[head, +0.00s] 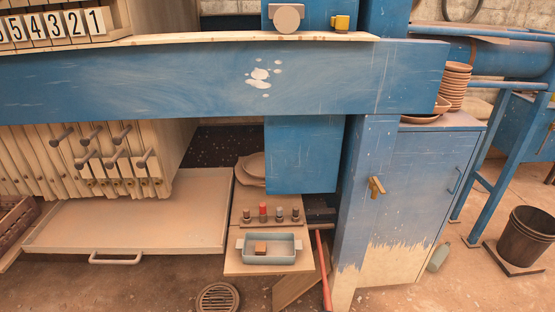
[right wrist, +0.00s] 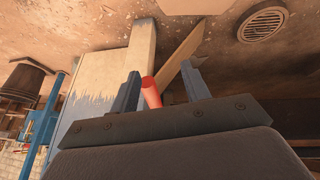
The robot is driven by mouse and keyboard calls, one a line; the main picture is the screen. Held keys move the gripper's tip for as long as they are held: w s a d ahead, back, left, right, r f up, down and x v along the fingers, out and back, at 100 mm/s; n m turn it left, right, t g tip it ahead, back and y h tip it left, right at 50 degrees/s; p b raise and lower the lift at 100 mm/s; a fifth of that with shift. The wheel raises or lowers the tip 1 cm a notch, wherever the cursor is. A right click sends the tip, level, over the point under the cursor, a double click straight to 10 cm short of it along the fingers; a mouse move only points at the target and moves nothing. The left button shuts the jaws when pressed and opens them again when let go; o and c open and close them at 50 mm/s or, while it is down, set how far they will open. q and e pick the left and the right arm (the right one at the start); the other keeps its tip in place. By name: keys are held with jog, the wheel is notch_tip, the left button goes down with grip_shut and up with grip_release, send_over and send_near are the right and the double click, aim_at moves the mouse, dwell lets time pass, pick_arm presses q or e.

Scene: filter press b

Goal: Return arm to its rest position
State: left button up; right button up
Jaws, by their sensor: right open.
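In the right wrist view my right gripper (right wrist: 160,72) is open, its two fingers standing apart. The end of a red bar (right wrist: 151,92) shows between the fingers, with gaps on both sides; I cannot tell how far it is from them. In the head view a red bar (head: 324,272) leans beside the small wooden bench, right of the blue-grey tray. Neither of my arms shows in the head view, and my left gripper is not in view.
A blue beam (head: 200,82) crosses the head view. Below it are a drip tray (head: 130,225), a blue-grey tray (head: 285,246) holding a small brown block and a floor drain (head: 217,298). A blue cabinet (head: 425,180) and a dark bucket (head: 526,237) stand right.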

jog(key=s+f+g, duration=0.1)
jog(key=s+f, duration=0.4)
jog(key=s, duration=0.5)
jog(key=s+f+g+y, duration=0.1)
jog(key=s+f, duration=0.5)
jog(key=s, duration=0.4)
jog(key=s+f+n+g+y, duration=0.1)
jog(key=s+f+g, duration=0.1)
jog(key=s+f, duration=0.4)
jog(key=s, duration=0.4)
jog(key=shift+s+d, duration=0.2)
jog(key=shift+d, duration=0.15)
jog(key=shift+f, duration=0.1)
